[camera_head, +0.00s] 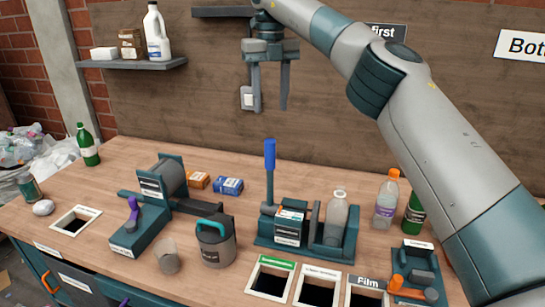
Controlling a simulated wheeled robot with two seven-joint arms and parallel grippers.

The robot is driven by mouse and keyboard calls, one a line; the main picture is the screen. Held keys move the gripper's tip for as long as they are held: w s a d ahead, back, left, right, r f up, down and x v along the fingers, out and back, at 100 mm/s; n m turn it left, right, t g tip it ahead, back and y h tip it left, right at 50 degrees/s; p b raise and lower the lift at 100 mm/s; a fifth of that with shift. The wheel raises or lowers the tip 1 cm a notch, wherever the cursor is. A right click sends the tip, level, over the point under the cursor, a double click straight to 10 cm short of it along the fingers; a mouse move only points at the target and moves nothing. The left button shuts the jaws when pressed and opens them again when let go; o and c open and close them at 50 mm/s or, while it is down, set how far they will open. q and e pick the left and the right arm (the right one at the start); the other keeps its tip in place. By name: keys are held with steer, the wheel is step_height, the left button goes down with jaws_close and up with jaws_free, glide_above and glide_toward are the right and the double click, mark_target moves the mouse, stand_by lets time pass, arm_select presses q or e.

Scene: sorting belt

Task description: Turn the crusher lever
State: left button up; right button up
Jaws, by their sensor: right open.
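The crusher lever (270,157) is an upright post with a blue grip. It rises from the left side of the dark teal crusher (289,228) on the bench. A clear, empty-looking bottle (337,217) stands in the crusher's bay, to the right of the lever. My right gripper (270,107) points down, with its two fingers apart and nothing between them. It hangs above the blue grip, with a visible gap in the picture. My left gripper is out of view.
A capped bottle (386,199) and a green bottle (414,213) stand right of the crusher. A lidded grey can (215,242), a clear cup (168,256) and a purple-handled device (140,223) are left. Labelled openings (270,265) line the front. Small boxes (229,186) lie behind.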

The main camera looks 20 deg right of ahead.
steer(key=shift+s+a, duration=0.1)
steer(key=shift+f, duration=0.6)
glide_toward(271, 159)
steer(key=shift+w+f+p, duration=0.3)
steer(key=shift+w+f, duration=0.15)
steer(key=shift+w, duration=0.2)
step_height(271, 159, down, 8)
steer(key=shift+f+p, duration=0.1)
steer(key=shift+p, duration=0.85)
steer(key=shift+f, duration=0.9)
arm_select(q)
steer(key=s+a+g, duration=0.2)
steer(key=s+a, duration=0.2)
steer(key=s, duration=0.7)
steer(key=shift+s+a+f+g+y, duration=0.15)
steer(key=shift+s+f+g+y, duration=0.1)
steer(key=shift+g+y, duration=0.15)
